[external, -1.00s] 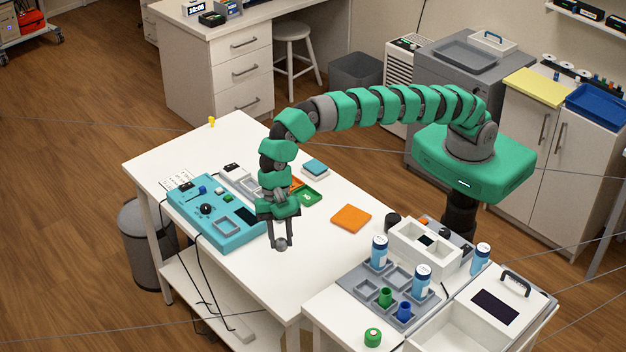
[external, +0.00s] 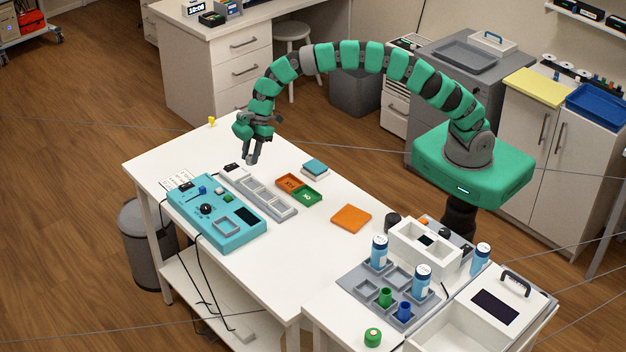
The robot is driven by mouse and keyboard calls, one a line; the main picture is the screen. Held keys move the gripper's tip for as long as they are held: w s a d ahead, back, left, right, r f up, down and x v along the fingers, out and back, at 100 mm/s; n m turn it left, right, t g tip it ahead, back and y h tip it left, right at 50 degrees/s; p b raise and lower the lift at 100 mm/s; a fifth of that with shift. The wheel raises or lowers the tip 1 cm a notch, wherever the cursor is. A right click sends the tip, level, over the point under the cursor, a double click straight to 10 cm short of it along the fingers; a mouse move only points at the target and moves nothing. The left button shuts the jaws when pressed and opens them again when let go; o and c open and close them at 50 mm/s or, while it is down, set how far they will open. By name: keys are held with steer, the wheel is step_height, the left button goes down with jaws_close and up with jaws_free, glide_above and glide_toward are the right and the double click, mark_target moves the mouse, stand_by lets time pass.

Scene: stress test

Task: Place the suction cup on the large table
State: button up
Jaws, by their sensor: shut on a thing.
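My gripper (external: 253,147) is above the far part of the large white table (external: 290,250). It is shut on a small grey piece, which looks like the suction cup (external: 251,159), at its fingertips. The piece points down. Its exact shape is too small to tell. It appears just above the table, behind the grey slotted tray; I cannot tell whether it touches the tabletop.
A teal device (external: 222,228) and a grey slotted tray (external: 265,194) lie on the table. Orange and green trays (external: 298,190), a blue-topped block (external: 315,167) and an orange square (external: 351,218) lie right. The near middle is clear.

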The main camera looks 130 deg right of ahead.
steer(key=s+d+f+m, duration=0.1)
steer(key=s+d+f, duration=0.1)
steer(key=s, duration=0.4)
steer(key=s+d+f+m+h+b, duration=0.1)
steer(key=s+d+f, duration=0.1)
steer(key=s, duration=0.4)
steer(key=s+d+f+m+b, duration=0.1)
steer(key=s+d+f+m, duration=0.1)
steer(key=s, duration=0.5)
steer(key=shift+d+f+h, duration=0.15)
steer(key=shift+d+h, duration=0.15)
steer(key=shift+d, duration=0.55)
steer(key=shift+s+f, duration=0.2)
steer(key=shift+s, duration=0.35)
